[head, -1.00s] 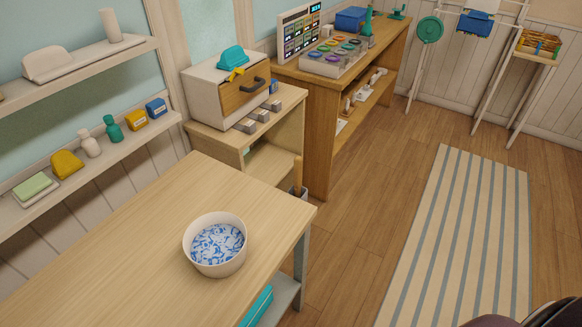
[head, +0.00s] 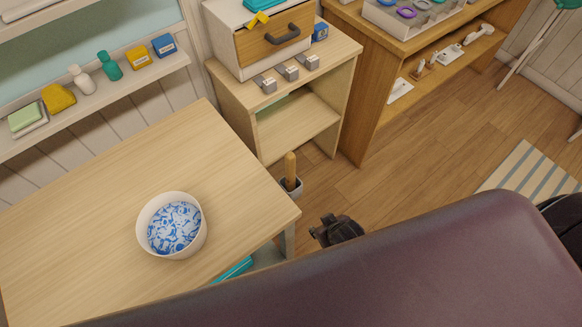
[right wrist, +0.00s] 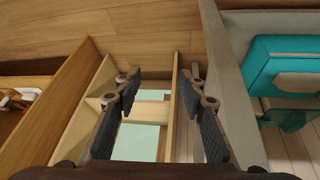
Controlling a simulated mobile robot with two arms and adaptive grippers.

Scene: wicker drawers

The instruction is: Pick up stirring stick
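The stirring stick looks to be the light wooden stick (head: 290,165) that stands upright in a small grey pot (head: 291,187), between the table and the small cabinet. My right gripper (head: 322,231) is low in the head view, right of the table's corner, to the right of and below the pot in the picture. In the right wrist view its two dark fingers (right wrist: 158,88) are apart with nothing between them. I cannot make out the stick in that view. My left gripper is not in view.
The wooden table (head: 90,190) carries a white bowl (head: 142,232) with blue-and-white contents. Its corner is close to the pot. The small cabinet (head: 345,70) stands behind. Turquoise items (right wrist: 290,70) lie at the right in the wrist view. Floor right of the pot is clear.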

